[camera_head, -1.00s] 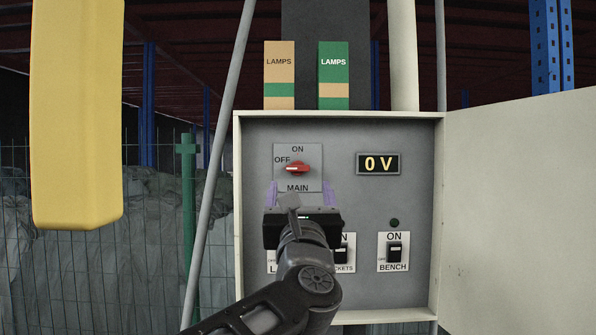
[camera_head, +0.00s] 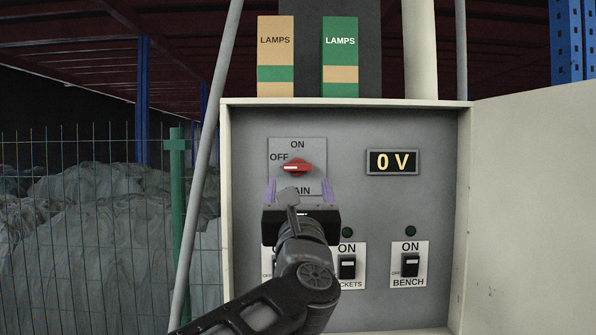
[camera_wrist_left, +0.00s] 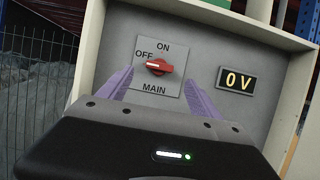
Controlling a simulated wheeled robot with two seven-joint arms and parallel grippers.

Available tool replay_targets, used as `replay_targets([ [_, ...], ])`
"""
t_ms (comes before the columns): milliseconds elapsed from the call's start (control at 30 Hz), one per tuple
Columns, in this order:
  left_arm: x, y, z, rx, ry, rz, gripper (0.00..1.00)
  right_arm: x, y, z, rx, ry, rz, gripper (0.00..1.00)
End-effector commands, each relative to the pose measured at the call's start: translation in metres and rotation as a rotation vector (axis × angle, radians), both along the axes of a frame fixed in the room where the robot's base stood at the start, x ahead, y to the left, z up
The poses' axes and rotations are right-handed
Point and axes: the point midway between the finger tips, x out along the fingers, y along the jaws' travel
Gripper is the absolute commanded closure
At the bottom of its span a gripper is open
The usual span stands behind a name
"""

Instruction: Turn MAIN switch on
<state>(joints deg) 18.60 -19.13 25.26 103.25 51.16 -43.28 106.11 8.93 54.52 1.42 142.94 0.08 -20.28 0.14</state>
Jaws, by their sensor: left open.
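The MAIN switch is a red rotary knob (camera_head: 297,167) on a grey plate marked ON at the top and OFF at the left. Its white mark points left toward OFF. My left gripper (camera_head: 298,188) is just below and in front of the knob, open, with one purple finger to each side. In the left wrist view the knob (camera_wrist_left: 158,67) shows whole, beyond the fingers and roughly centred between them. No contact shows. The gripper partly covers the MAIN label in the head view. The right gripper is not in view.
The display (camera_head: 391,162) reads 0 V. The BENCH switch (camera_head: 410,265) and SOCKETS switch (camera_head: 347,267) sit lower in the box; another switch is mostly hidden by my arm. The box door (camera_head: 535,210) stands open at right. Two LAMPS boxes (camera_head: 275,56) (camera_head: 341,57) are above.

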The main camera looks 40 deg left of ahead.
Motion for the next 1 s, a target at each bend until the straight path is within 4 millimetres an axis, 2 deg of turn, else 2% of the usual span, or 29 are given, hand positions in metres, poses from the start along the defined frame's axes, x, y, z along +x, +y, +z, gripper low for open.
replay_targets([
  [167,0.007,0.005,0.005,-0.001,0.002,0.0,0.26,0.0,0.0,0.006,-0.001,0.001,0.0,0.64],
  [600,0.052,0.04,0.029,-0.001,0.003,0.001,0.26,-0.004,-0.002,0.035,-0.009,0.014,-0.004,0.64],
  [1000,0.058,0.044,0.029,-0.001,0.001,0.0,0.28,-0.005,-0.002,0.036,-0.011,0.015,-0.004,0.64],
])
